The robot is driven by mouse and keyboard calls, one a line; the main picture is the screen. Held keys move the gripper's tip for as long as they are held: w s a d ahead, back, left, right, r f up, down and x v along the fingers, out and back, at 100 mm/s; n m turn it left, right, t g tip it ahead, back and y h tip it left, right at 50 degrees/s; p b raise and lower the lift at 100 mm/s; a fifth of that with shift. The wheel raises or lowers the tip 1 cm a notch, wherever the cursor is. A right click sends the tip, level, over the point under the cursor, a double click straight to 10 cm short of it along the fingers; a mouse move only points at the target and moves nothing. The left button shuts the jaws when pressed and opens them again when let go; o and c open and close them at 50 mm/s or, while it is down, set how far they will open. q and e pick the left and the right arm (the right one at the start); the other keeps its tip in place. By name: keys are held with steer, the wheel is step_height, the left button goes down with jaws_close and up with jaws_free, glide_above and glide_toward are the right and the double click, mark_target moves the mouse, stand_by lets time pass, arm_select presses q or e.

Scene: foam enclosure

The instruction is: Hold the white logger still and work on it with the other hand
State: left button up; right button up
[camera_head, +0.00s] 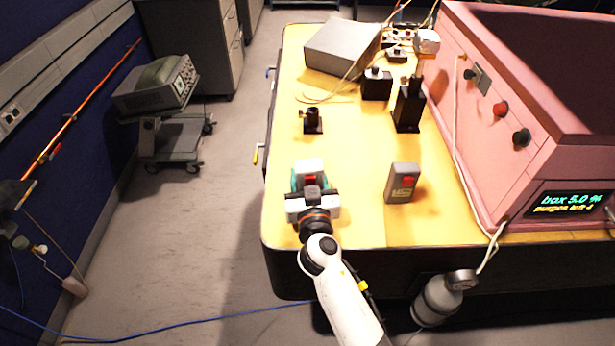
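A small white block (308,165), which looks like the white logger, is near the left edge of the yellow tabletop. A red part shows on its near side and teal edges show at its sides. The one arm in view comes up from the bottom, right of centre, and I take it as my right. My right gripper (312,187) is right at the white block. The gripper's body hides the block's near part, and whether the fingers are closed on it is unclear. My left gripper is not in view.
A grey box with a red button (403,182) stands to the right. A black stand (312,121) is behind the white block. The pink enclosure (500,130) fills the right side, with cables along it. The tabletop (355,215) between gripper and grey box is clear.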

steer(key=shift+s+a+f+b, duration=0.1)
steer(key=shift+a+f+b, duration=0.3)
steer(key=shift+f+b, duration=0.35)
steer(key=o, duration=1.1)
steer(key=shift+f, duration=0.1)
steer(key=shift+s, duration=0.15)
steer(key=shift+s+d+f, duration=0.1)
steer(key=shift+s+d, duration=0.15)
steer(key=shift+s, duration=1)
steer(key=shift+s+d+r, duration=0.1)
steer(key=shift+s+d, duration=0.1)
steer(key=shift+s, duration=1.1)
steer(key=shift+s+d+f, duration=0.1)
steer(key=shift+s+d, duration=0.15)
steer(key=shift+s, duration=1)
